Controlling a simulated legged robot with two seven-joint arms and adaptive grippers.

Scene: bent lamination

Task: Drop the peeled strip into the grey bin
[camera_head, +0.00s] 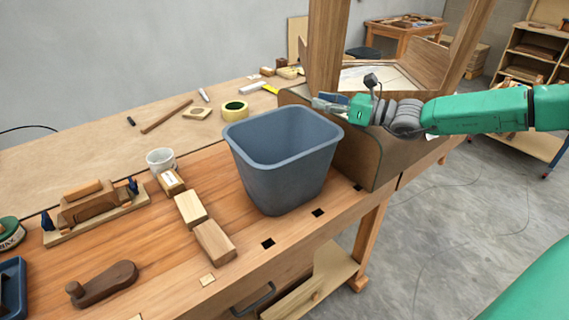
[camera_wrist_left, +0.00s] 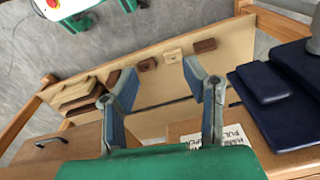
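The grey bin (camera_head: 285,165) stands upright on the wooden workbench in the head view. Its mouth faces up; I see nothing in the visible part, and its floor is hidden. My right gripper (camera_head: 322,101) is level with the bin's far right rim, against the wooden form (camera_head: 357,160) behind it. Its fingers are too small to tell open from shut, and I cannot make out a peeled strip in them. My left gripper (camera_wrist_left: 160,72) is open and empty in the left wrist view, above a low shelf with wood pieces. It is outside the head view.
Wooden blocks (camera_head: 190,208), a white mug (camera_head: 161,160) and a yellow tape roll (camera_head: 235,110) lie left of the bin. Dark blue pads (camera_wrist_left: 270,80) lie right of my left gripper. Bare bench top shows in front of the bin.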

